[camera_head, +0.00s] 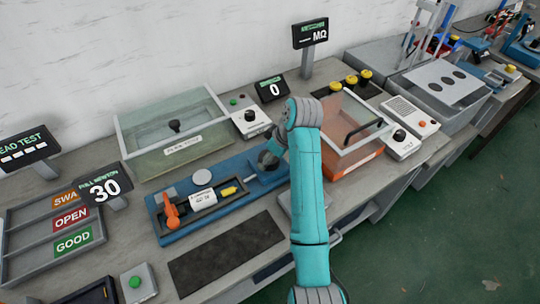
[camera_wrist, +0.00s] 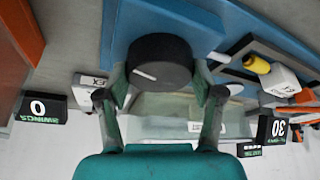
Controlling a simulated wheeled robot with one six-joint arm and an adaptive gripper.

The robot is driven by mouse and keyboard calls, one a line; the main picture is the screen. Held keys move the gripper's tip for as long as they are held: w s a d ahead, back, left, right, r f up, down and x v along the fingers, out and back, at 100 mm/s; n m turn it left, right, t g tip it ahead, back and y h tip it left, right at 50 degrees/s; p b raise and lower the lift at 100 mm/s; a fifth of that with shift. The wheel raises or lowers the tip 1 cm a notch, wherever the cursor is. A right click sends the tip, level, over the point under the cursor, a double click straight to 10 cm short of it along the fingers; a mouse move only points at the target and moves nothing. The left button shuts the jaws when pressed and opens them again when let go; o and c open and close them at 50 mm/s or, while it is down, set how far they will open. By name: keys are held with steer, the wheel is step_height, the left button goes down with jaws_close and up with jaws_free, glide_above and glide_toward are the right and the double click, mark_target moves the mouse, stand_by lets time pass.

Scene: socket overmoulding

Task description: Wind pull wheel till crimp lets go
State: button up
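The pull wheel (camera_wrist: 160,62) is a black round knob with a white mark, in the middle of the wrist view. My gripper (camera_wrist: 162,80) has one finger on each side of it, closed against its rim. In the head view my gripper (camera_head: 270,155) is at the right end of the blue pull tester (camera_head: 200,223) and mostly hides the wheel. The tester carries an orange clamp (camera_head: 172,212), a white labelled block (camera_head: 202,200) and a yellow crimp piece (camera_head: 228,190). The pull display (camera_head: 104,188) reads 30. Whether the crimp is still held is too small to tell.
A clear-lidded box (camera_head: 175,125) stands behind the tester, and an orange-sided box (camera_head: 350,135) is at right. A counter display (camera_head: 272,89) shows 0. A sorting tray (camera_head: 50,230) is at left. A dark mat (camera_head: 226,252) lies clear in front.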

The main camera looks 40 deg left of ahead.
steer(key=shift+m, duration=0.3)
steer(key=shift+c, duration=0.4)
steer(key=m+t, duration=0.1)
steer(key=m, duration=0.1)
steer(key=m+t, duration=0.1)
steer(key=m, duration=0.1)
steer(key=shift+s+h, duration=0.2)
steer(key=shift+h, duration=0.1)
steer(key=m, duration=0.3)
steer(key=m+t+h, duration=0.1)
steer(key=m, duration=0.2)
steer(key=shift+t, duration=0.3)
steer(key=m+h, duration=0.1)
steer(key=m, duration=0.1)
steer(key=m+t+h, duration=0.1)
steer(key=m, duration=0.2)
steer(key=shift+s+a, duration=0.1)
steer(key=shift+a, duration=0.05)
steer(key=m+h, duration=0.1)
steer(key=m, duration=0.2)
steer(key=m+h, duration=0.1)
steer(key=m, duration=0.2)
steer(key=shift+a, duration=0.1)
steer(key=shift+f, duration=0.1)
steer(key=o, duration=1.2)
